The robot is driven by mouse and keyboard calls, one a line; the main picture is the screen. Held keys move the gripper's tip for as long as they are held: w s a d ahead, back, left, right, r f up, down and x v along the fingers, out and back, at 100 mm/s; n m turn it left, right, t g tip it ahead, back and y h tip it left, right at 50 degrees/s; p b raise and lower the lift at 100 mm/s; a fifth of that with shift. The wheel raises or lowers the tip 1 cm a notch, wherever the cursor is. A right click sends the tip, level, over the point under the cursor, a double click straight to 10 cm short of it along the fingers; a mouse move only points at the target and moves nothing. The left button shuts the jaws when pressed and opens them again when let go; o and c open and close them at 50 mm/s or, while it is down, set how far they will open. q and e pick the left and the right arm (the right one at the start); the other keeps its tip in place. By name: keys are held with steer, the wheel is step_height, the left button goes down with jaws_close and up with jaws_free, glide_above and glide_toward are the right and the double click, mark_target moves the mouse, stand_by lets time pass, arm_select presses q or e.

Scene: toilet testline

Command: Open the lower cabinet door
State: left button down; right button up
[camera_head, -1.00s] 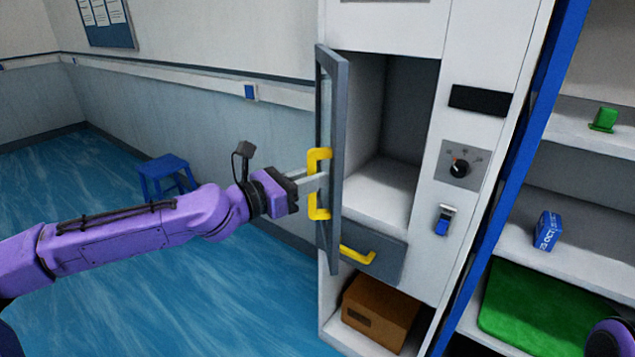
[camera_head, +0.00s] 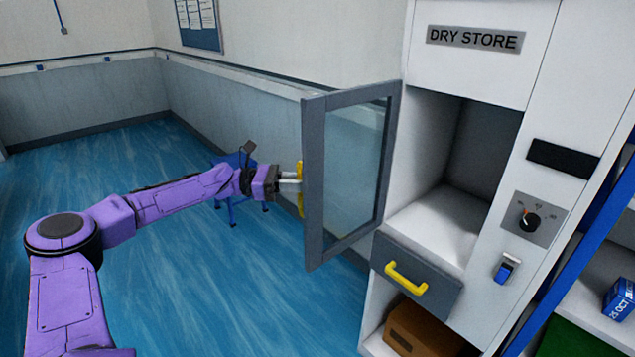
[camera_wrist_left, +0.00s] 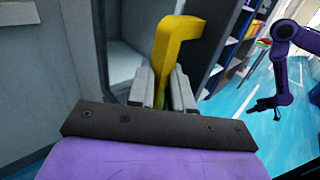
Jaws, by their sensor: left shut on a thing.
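The cabinet door (camera_head: 345,165) is a grey frame with a glass pane. It stands swung open to the left of the dry store cabinet (camera_head: 468,66). Its yellow handle (camera_head: 300,188) is on the outer face near the free edge, partly hidden behind the door frame. My left gripper (camera_head: 292,181) is shut on this handle. In the left wrist view the yellow handle (camera_wrist_left: 176,45) stands between the two fingers (camera_wrist_left: 163,90). The compartment behind the door is open and looks empty. My right gripper is not in the head view; a purple arm shows at the right of the wrist view.
A grey drawer (camera_head: 418,277) with a yellow handle (camera_head: 406,278) sits below the compartment. A brown box (camera_head: 420,332) lies under it. A knob (camera_head: 529,221) and a switch (camera_head: 507,268) are on the right panel. A blue stool (camera_head: 236,212) stands behind my left arm.

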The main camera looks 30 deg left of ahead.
arm_select(q)
steer(key=shift+w+a+r, duration=0.15)
steer(key=shift+w+a, duration=0.15)
steer(key=shift+a, duration=0.15)
steer(key=c, duration=1.2)
jaws_free()
steer(key=shift+d, duration=0.1)
steer(key=shift+o, duration=0.2)
steer(key=shift+w+d, duration=0.2)
steer(key=shift+w, duration=0.1)
steer(key=b+v, duration=0.1)
steer(key=v, duration=1)
